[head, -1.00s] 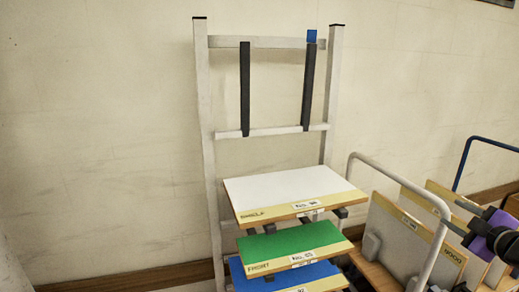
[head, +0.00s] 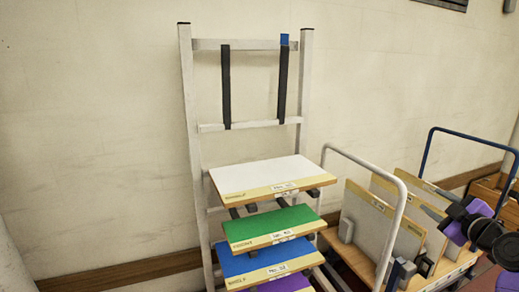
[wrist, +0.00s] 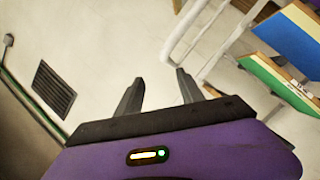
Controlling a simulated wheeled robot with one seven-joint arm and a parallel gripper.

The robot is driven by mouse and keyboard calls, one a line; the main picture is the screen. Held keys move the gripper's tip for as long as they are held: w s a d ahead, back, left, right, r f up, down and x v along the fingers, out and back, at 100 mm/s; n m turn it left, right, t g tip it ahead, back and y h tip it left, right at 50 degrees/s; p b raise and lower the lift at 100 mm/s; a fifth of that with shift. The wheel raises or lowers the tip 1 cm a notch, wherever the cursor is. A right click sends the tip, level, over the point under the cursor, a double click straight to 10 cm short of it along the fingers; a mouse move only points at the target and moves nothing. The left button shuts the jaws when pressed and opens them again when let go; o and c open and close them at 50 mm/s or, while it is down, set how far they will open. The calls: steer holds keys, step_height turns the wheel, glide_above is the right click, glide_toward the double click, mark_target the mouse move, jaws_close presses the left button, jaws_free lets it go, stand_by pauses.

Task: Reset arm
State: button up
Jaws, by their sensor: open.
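My gripper shows in the wrist view (wrist: 158,92), with its two dark fingers apart and nothing between them. Beyond the fingers is pale wall or floor. In the head view, parts of my dark and purple arm are at the right edge, in front of the carts; the fingertips there cannot be made out clearly.
A white rack (head: 191,110) stands against the wall, bearing a white board (head: 262,174), a green board (head: 270,224), a blue board (head: 262,258) and a purple board (head: 288,284). Right of it, a cart (head: 399,200) holds upright grey panels (head: 376,218). A vent (wrist: 54,88) shows in the wrist view.

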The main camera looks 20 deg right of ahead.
steer(key=s+a+f+m+t+h+p, duration=0.1)
steer(key=s+a+f+m, duration=0.2)
steer(key=a, duration=0.5)
steer(key=s+a+f+m+h+p, duration=0.1)
steer(key=s+a+m, duration=0.3)
steer(key=s+a, duration=0.3)
steer(key=s+a+f+m+t+h+p, duration=0.1)
steer(key=s+a+f+m, duration=0.2)
steer(key=a, duration=0.6)
steer(key=s+a+f+n+g+y+p, duration=0.2)
steer(key=s+a+y, duration=0.7)
steer(key=s+a, duration=1.3)
steer(key=shift+s+a+n+p, duration=0.2)
steer(key=shift+n+p, duration=0.3)
steer(key=shift+n, duration=0.7)
steer(key=shift+f, duration=0.1)
